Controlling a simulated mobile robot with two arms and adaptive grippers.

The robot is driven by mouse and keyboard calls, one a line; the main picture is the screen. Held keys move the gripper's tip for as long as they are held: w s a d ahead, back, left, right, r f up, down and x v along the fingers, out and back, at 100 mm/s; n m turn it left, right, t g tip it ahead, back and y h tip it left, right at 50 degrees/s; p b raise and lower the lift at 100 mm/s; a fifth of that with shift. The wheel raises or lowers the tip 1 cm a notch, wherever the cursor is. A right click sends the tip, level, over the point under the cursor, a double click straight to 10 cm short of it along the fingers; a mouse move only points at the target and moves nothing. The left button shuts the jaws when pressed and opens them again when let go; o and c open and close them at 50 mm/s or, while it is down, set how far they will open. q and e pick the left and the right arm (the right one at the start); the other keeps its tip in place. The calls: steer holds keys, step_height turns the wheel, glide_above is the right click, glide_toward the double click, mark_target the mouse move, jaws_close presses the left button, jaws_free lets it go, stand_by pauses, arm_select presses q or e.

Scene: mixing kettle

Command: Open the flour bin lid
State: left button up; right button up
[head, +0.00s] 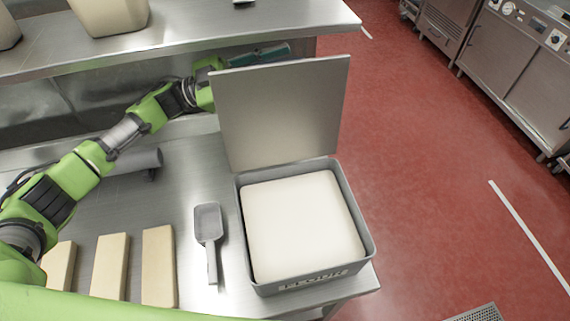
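The grey flour bin (367,238) stands on the steel table near its right end, with a FLOUR label on its front. White flour (302,226) fills it. Its flat grey lid (283,112) stands up open, raised nearly upright along the bin's back edge. My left arm reaches in from the left, and its wrist is at the lid's upper left. My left gripper (262,55) is mostly hidden behind the lid; only a teal and grey part shows above the lid's top edge. I cannot tell whether its fingers are open or touch the lid. My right gripper is not in view.
A grey scoop (208,224) lies left of the bin. Several pale blocks (158,266) lie further left. A steel shelf (180,35) with a beige container (110,14) runs behind, close above my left arm. Red floor is open at the right.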

arm_select(q)
steer(key=shift+r, duration=0.15)
steer(key=shift+s+a+f, duration=0.1)
steer(key=shift+a+f, duration=0.15)
steer(key=shift+a, duration=0.2)
steer(key=shift+b+v, duration=1.4)
steer(key=shift+v, duration=1.6)
